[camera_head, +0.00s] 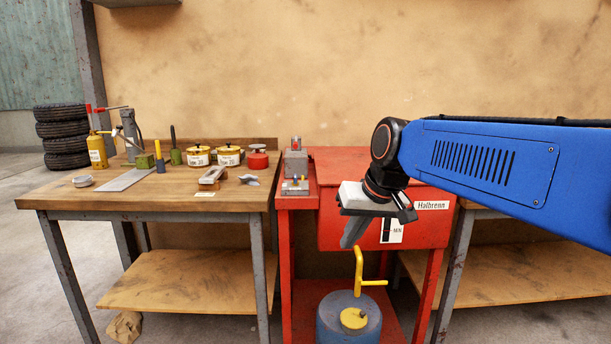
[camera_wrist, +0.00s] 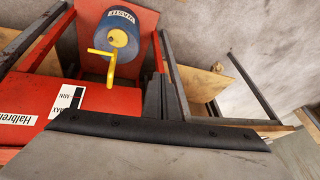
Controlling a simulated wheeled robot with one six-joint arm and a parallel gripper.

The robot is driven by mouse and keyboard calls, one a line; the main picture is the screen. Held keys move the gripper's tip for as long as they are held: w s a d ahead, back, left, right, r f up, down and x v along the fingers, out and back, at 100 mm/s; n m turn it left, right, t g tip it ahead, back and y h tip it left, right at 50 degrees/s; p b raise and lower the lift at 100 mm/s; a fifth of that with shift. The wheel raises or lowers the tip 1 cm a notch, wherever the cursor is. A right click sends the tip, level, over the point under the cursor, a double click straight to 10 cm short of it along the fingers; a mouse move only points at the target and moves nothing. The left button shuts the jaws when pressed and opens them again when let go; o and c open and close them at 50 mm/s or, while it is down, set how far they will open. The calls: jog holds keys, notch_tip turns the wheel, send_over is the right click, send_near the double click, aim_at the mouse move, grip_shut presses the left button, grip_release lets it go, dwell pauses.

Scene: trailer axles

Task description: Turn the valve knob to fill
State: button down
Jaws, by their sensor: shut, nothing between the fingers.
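A grey block with a small red top (camera_head: 296,143) stands at the back of the red bench's left ledge. I cannot tell which part is the valve knob, and no "fill" mark is readable. My gripper (camera_head: 350,238) points down in front of the red cabinet, right of these fittings and above the yellow crank. It is shut and empty. In the wrist view its dark fingers (camera_wrist: 164,97) are together, and the fittings are out of sight.
A blue drum (camera_head: 333,325) with a yellow crank (camera_head: 360,278) stands below my gripper; the red cabinet (camera_head: 335,215) with a MIN gauge (camera_head: 392,232) is behind. The wooden table (camera_head: 60,190) at left holds yellow tins (camera_head: 199,157), an oil can (camera_head: 96,150) and tools.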

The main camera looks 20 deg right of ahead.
jog(key=w+d+r+y, duration=0.1)
jog(key=w+r, duration=0.3)
jog(key=w, duration=0.5)
jog(key=w+d+r, duration=0.1)
jog(key=w+r, duration=0.3)
jog(key=w, duration=0.5)
jog(key=w+d+r+m+t+y, duration=0.1)
jog(key=w+r, duration=0.3)
jog(key=w, duration=0.5)
jog(key=shift+w+d+r+y, duration=0.1)
jog(key=shift+w+r+y, duration=0.1)
jog(key=shift+w+y, duration=0.1)
jog(key=shift+w+f, duration=0.1)
jog(key=shift+w, duration=0.05)
send_near(298, 184)
jog(key=x, duration=0.5)
jog(key=shift+d, duration=0.15)
